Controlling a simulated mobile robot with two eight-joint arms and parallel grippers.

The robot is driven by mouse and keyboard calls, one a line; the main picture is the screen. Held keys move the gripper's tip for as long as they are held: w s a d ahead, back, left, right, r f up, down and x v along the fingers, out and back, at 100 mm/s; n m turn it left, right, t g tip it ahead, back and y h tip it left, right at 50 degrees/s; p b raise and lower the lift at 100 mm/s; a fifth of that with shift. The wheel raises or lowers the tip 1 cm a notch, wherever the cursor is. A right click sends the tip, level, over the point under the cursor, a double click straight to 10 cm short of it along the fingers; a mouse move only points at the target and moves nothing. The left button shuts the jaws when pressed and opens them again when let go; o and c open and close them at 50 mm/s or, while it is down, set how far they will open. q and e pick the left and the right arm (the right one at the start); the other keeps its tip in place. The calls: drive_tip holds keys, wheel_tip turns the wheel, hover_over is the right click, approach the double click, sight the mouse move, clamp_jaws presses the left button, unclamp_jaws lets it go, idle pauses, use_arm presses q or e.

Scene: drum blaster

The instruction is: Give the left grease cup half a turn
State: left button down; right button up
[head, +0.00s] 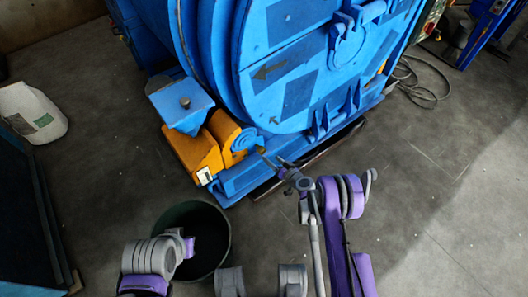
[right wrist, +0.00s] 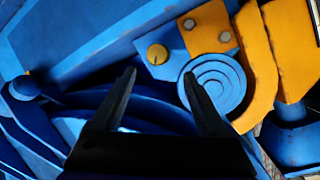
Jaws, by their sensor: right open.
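A small round brass grease cup (right wrist: 157,54) with a dark mark on its face sits on a blue plate in the right wrist view, beside a ringed blue hub. In the head view it is too small to make out clearly, near the orange bracket (head: 228,135). My right gripper (right wrist: 159,74) is open and empty, its dark fingers pointing toward the plate with the cup between and just beyond the tips. It also shows in the head view (head: 273,160), in front of the machine's base. My left gripper is not visible; only left arm links show.
The blue drum machine (head: 285,75) fills the top middle, with its blue base frame low in front. A dark round bin (head: 222,262) stands on the floor at the lower left. A white container (head: 32,112) is far left. A cable (head: 425,92) lies at right; the right floor is mostly clear.

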sight(263, 152)
drive_tip(key=w+a+f+m+h+b, duration=0.1)
drive_tip(key=w+m, duration=0.1)
drive_tip(key=m, duration=0.5)
drive_tip(key=w+a+f+m+t, duration=0.1)
drive_tip(key=w+a+m, duration=0.1)
drive_tip(key=m, duration=0.6)
drive_tip(key=w+a+f+m+t+h+b, duration=0.1)
drive_tip(key=w+m, duration=0.3)
drive_tip(key=m, duration=0.4)
drive_tip(key=shift+a+f+h+b, duration=0.3)
drive_tip(key=shift+f, duration=0.25)
clamp_jaws()
